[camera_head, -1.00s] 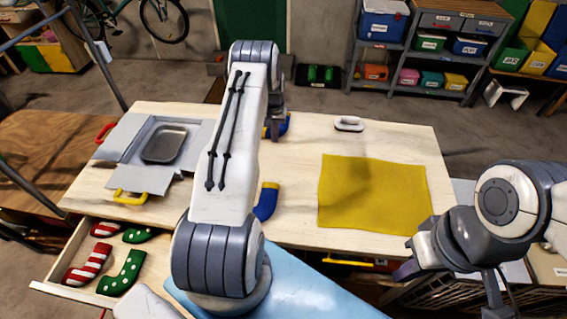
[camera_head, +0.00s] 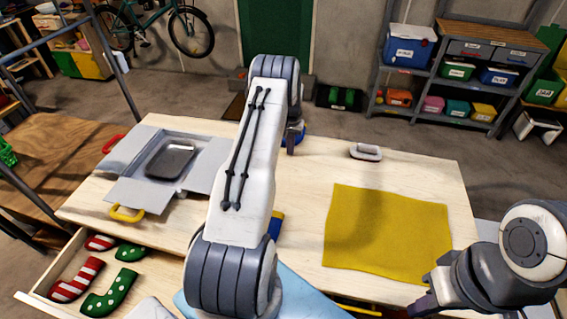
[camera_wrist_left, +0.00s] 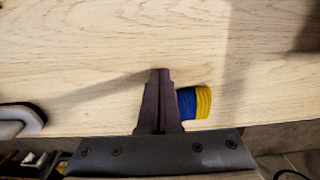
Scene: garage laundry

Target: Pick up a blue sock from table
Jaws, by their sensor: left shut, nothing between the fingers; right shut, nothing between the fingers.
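A sock with a yellow cuff (camera_head: 277,222) lies nearer on the table, mostly hidden by my left arm. In the left wrist view, a blue sock with a yellow cuff (camera_wrist_left: 203,101) shows just right of my left gripper (camera_wrist_left: 160,72), partly hidden behind its fingers. The left fingers are shut and empty. My right gripper (camera_head: 424,304) is shut and empty near the table's front right.
A yellow cloth (camera_head: 388,230) lies on the table's right half, with a white-and-grey object (camera_head: 365,151) behind it. A grey tray (camera_head: 170,161) on grey panels is at left. An open drawer (camera_head: 62,260) holds red-striped and green-dotted socks.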

